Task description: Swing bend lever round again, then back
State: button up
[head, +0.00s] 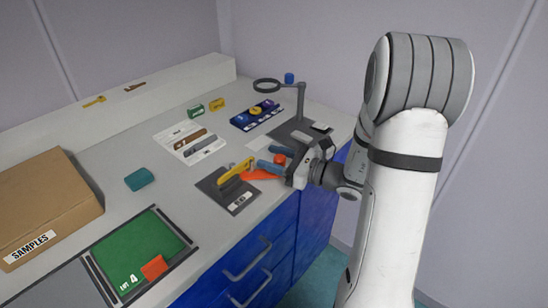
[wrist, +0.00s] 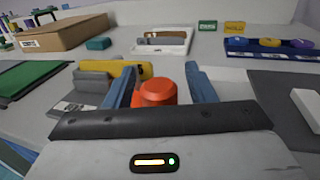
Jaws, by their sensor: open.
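The bend lever (head: 258,175) is an orange arm beside a yellow piece (head: 236,172) on a dark base plate (head: 241,200) in the head view. Its orange-red knob (wrist: 157,92) stands upright in the wrist view, with the yellow piece (wrist: 124,67) behind it to the left. My gripper (head: 272,158) is open, with its two blue fingers on either side of the knob. The knob sits between the fingers, with small gaps seeming to show. The lever's arm below the knob is hidden in the wrist view.
A magnifier stand (head: 301,100) rises behind my gripper. A blue tray with discs (head: 242,121), a white tray (head: 170,140) and small green (head: 195,111) and yellow blocks lie farther back. A teal block (head: 139,179), green mat (head: 130,250) and cardboard box (head: 60,190) are left.

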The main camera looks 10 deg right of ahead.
jog(key=shift+a, duration=0.1)
jog(key=shift+c, duration=0.3)
grip_shut()
